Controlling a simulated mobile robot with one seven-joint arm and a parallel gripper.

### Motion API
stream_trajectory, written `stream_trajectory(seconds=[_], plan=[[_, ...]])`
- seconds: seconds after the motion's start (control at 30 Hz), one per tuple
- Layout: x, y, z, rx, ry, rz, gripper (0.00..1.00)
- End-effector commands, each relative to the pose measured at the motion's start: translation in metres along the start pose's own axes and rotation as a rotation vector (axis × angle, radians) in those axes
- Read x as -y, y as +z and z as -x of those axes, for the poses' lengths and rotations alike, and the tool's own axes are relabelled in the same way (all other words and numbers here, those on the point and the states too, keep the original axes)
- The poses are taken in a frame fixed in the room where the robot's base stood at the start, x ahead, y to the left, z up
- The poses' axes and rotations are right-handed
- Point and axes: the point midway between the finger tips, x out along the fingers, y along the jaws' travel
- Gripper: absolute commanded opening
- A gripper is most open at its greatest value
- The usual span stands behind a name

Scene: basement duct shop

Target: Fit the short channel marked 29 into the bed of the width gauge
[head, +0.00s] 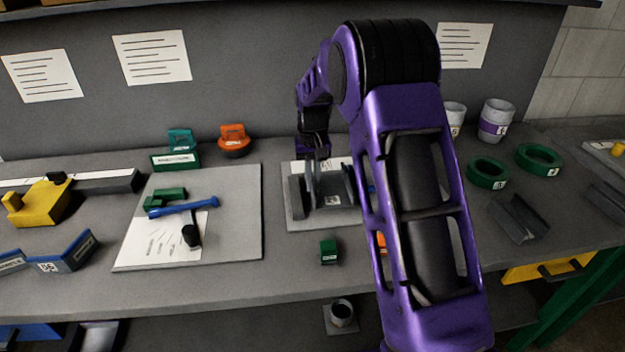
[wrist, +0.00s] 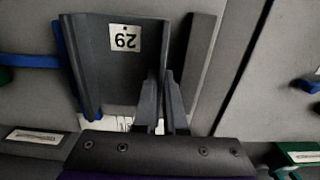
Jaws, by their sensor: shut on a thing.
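The short channel marked 29 (wrist: 110,70) is a dark grey U-shaped piece with a white label, upside down in the wrist view. It also shows in the head view (head: 336,184). My gripper (wrist: 161,78) is shut on one side wall of it; in the head view my gripper (head: 313,165) points down over the pale board. The width gauge shows as a dark grey bar (wrist: 195,70) beside the channel, apart from the held wall; in the head view this bar (head: 297,197) is left of the channel. Whether the channel touches the bed is hidden.
A small green block (head: 329,251) sits in front of the gauge. A blue piece (wrist: 64,60) lies close to the channel's far wall. A grey board (head: 240,215) with blue and green tools is to the left. Another channel (head: 519,218) and green rings (head: 487,173) are right.

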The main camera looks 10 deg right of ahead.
Motion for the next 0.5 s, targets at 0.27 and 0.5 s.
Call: stream_trajectory(seconds=[0.27, 0.5], plan=[[0.000, 0.000, -0.009, 0.000, 0.000, 0.000, 0.00], [0.000, 0.000, -0.016, 0.000, 0.000, 0.000, 0.00]])
